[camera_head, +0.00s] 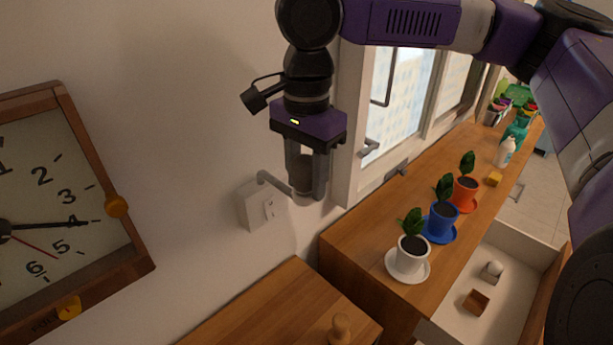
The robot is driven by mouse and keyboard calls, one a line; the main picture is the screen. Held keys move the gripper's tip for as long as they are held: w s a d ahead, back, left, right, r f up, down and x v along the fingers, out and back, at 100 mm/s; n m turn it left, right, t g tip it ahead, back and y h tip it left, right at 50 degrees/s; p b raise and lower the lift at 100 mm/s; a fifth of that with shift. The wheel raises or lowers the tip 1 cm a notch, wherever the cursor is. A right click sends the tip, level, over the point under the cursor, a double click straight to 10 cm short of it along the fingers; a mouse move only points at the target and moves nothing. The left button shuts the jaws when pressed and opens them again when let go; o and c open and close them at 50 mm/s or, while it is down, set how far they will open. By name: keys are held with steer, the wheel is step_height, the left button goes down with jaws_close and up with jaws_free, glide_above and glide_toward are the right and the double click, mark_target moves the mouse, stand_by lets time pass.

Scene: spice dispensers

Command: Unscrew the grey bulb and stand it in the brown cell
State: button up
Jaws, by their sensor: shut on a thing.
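The grey bulb (303,174) stands upright between the two fingers of my gripper (307,190), which points straight down and is shut on it. The bulb is partly hidden by the fingers. Its lower end is at the tip of a bent wall-lamp arm (275,182); I cannot tell whether the thread is still engaged in the socket. The brown cell (475,302) is a small open box in the pulled-out drawer (450,320) at the lower right. It looks empty. A paler cell beside it holds a white, round bulb (494,268).
A white wall box (256,205) carries the lamp arm. White, blue and orange plant pots stand on the wooden counter (355,240) above the drawer. A wooden clock (60,200) is at the left, and a window frame (350,120) is just right of my gripper. A wooden knob (340,330) stands at the bottom.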

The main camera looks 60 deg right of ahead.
jaws_close()
steer(key=shift+r+n+p, duration=0.15)
steer(key=shift+n+p, duration=0.5)
steer(key=shift+n, duration=0.25)
steer(key=n+p, duration=0.1)
steer(key=n, duration=0.1)
steer(key=shift+w+a+n, duration=0.1)
steer(key=shift+n, duration=0.3)
steer(key=shift+o, duration=1.8)
jaws_free()
steer(key=shift+n, duration=0.4)
jaws_close()
